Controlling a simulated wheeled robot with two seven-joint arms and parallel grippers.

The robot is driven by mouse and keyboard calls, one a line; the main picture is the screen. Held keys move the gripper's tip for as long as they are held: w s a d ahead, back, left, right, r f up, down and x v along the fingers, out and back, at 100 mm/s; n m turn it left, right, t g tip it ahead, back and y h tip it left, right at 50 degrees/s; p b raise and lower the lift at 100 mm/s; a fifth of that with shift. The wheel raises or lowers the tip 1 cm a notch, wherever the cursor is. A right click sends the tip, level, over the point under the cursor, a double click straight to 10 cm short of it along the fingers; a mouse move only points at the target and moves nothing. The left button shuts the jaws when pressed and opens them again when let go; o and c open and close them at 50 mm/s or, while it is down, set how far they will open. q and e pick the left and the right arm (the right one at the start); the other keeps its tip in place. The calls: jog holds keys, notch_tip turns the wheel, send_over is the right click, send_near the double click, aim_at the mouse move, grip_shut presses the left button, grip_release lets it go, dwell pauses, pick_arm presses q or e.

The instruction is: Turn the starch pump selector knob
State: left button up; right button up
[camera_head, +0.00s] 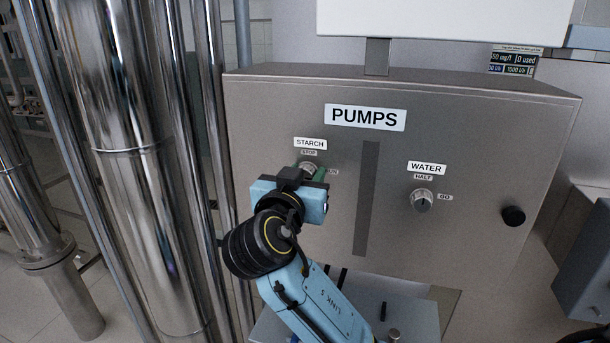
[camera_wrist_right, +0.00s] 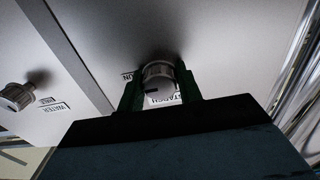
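The starch knob (camera_head: 308,167) is a silver dial under the STARCH label (camera_head: 310,143) on the steel PUMPS panel. My right gripper (camera_head: 318,175) is at this knob and hides much of it in the head view. In the right wrist view, the starch knob (camera_wrist_right: 159,71) sits between the two green fingers of my right gripper (camera_wrist_right: 160,88). The fingers lie close along both its sides and look shut on it. A dark mark shows on the knob's face. The STOP label (camera_head: 309,153) is above it; the label to its right is partly hidden. My left gripper is not in view.
The water knob (camera_head: 422,200) is on the same panel (camera_head: 460,120), right of a dark vertical strip (camera_head: 367,198). A black round latch (camera_head: 513,216) sticks out at the panel's right. Shiny vertical pipes (camera_head: 125,130) stand close on the left.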

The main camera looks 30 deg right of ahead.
jog(key=c, duration=0.3)
jog(key=shift+c, duration=0.2)
jog(key=shift+n, duration=0.3)
jog(key=n+p, duration=0.4)
jog(key=n, duration=0.1)
jog(key=shift+r, duration=0.1)
jog(key=n+p, duration=0.5)
jog(key=n, duration=0.1)
jog(key=shift+p, duration=0.35)
jog(key=n+p, duration=0.1)
jog(key=n, duration=0.2)
jog(key=shift+n, duration=1.7)
jog(key=o, duration=1)
